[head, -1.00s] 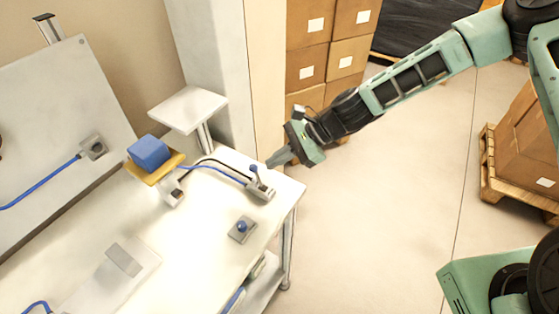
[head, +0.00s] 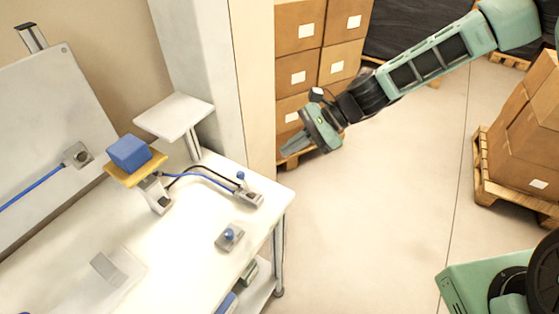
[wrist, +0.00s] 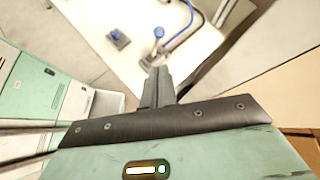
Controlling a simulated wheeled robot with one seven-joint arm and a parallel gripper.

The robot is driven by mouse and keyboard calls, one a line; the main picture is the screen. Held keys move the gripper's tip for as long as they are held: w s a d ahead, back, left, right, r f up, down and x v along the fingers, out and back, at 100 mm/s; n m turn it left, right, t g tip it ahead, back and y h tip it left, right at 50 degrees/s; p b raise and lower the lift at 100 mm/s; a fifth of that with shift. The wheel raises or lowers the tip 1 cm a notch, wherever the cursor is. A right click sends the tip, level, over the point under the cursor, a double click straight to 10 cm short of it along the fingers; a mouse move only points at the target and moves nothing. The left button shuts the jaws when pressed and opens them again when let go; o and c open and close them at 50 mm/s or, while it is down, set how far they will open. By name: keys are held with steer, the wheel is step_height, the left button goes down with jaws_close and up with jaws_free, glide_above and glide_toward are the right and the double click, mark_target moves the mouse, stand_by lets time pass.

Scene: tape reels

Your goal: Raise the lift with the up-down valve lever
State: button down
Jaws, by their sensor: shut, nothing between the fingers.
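The lift is a yellow platform (head: 118,174) on a short grey cylinder (head: 157,194), with a blue block (head: 129,152) on it. The platform stands clear above the white bench top. The valve lever (head: 241,177) has a blue knob and stands on a grey valve block near the bench's right edge, with blue and black hoses. It also shows in the wrist view (wrist: 158,33), just beyond my fingertips. My gripper (head: 287,157) is shut and empty, right of the lever and apart from it.
A second blue knob on a grey plate (head: 229,236) sits nearer the bench front. A white raised shelf (head: 174,114) stands behind the lift. A pillar (head: 205,70) and stacked cartons (head: 298,70) are behind.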

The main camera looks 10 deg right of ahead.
steer(key=shift+w+a+r+b+v, duration=0.15)
steer(key=shift+b+v, duration=0.1)
steer(key=shift+v, duration=1.15)
steer(key=shift+w+a+r+b+v, duration=0.1)
steer(key=shift+b+v, duration=0.15)
steer(key=shift+v, duration=1.1)
steer(key=s+d+r+n+h+b, duration=0.1)
steer(key=s+n+h, duration=0.4)
steer(key=s+n, duration=0.5)
steer(key=s+d+r+n+t+h+b, duration=0.1)
steer(key=s+r+n+h, duration=0.3)
steer(key=s+n, duration=0.7)
steer(key=s+h+b, duration=0.1)
steer(key=s, duration=0.4)
steer(key=shift+t, duration=0.3)
steer(key=shift+s, duration=0.15)
